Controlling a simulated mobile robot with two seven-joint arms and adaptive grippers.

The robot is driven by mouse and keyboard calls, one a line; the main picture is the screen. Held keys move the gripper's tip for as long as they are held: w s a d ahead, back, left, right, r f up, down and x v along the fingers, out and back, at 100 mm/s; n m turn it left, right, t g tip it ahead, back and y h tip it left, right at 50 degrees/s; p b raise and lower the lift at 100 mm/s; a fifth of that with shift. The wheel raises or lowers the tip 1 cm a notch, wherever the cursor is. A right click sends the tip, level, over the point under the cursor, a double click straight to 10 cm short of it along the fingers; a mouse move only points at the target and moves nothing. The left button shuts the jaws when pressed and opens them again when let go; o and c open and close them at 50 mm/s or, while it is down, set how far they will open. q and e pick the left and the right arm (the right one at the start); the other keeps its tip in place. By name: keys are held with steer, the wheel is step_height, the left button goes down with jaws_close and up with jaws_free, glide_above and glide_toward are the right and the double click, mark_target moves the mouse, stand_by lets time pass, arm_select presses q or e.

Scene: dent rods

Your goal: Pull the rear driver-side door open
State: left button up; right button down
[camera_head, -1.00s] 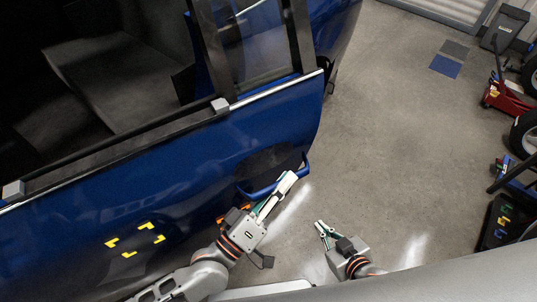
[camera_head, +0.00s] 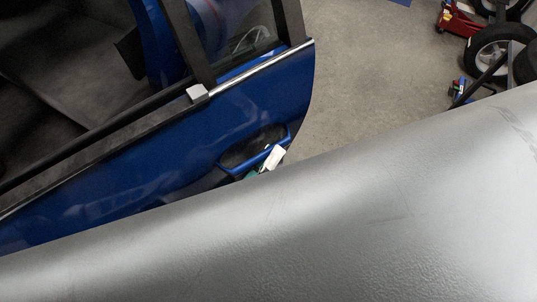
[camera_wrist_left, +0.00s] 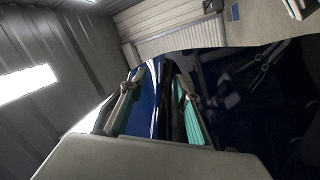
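The blue car door (camera_head: 130,190) fills the left of the head view, with its window frame above. Its blue pull handle (camera_head: 243,170) sits over a dark recess near the door's right edge. My left gripper (camera_head: 274,158) is at the handle; only a white and green finger part shows. In the left wrist view its two green-padded fingers (camera_wrist_left: 158,88) stand apart, with a blue glossy strip and a dark gap between them. I cannot tell whether they touch the handle. My right gripper is hidden in the head view.
A large grey surface, perhaps part of my body, covers the lower head view. Bare concrete floor (camera_head: 360,70) lies right of the door. A wheel (camera_head: 497,50) and a red floor jack (camera_head: 458,20) are at the upper right.

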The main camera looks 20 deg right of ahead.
arm_select(q)
steer(key=shift+a, duration=0.15)
steer(key=v, duration=0.8)
